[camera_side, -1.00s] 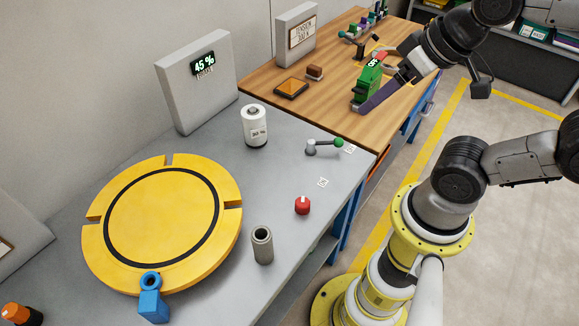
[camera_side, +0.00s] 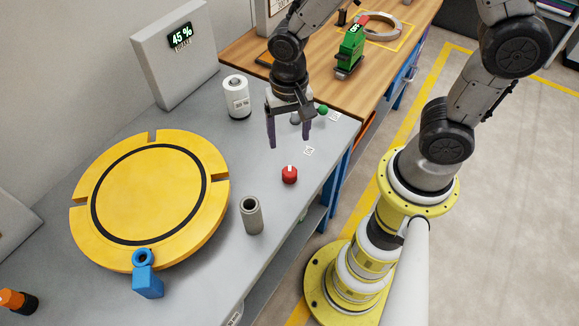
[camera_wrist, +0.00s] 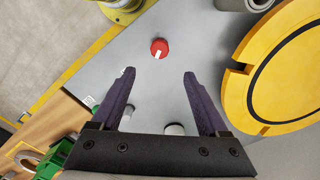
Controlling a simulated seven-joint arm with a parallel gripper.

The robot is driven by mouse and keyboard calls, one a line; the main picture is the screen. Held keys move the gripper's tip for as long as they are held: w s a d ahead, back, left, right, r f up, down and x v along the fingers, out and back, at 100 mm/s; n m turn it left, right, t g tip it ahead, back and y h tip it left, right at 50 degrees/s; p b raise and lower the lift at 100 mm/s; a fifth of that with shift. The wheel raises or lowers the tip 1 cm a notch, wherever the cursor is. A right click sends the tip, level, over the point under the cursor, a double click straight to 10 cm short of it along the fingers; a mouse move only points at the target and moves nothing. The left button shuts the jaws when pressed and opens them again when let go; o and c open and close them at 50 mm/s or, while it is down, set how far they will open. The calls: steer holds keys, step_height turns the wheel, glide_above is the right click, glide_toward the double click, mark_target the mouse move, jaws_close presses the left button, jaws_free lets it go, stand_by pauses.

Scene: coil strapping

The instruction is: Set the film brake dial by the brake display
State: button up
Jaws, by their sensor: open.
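The brake display (camera_side: 180,36) on a grey upright panel at the back left of the side view reads 45 %. A small red dial (camera_side: 289,175) with a white pointer mark sits on the grey table; it also shows in the wrist view (camera_wrist: 159,48), ahead of the fingers. My gripper (camera_side: 289,144) is open and empty, above the table and a little beyond the dial. The dial's scale is too small to read.
A yellow turntable (camera_side: 205,205) fills the table's left. A grey tube (camera_side: 251,215), a blue ring-topped block (camera_side: 147,282) and a white roll (camera_side: 236,97) stand around it. A green-knobbed lever (camera_side: 322,109) is partly behind my gripper. A green strapping tool (camera_side: 349,53) is on the wooden bench.

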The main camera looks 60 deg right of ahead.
mark_target(289, 171)
step_height(289, 171, down, 13)
steer(key=shift+r, duration=0.15)
stand_by(0.4)
jaws_close()
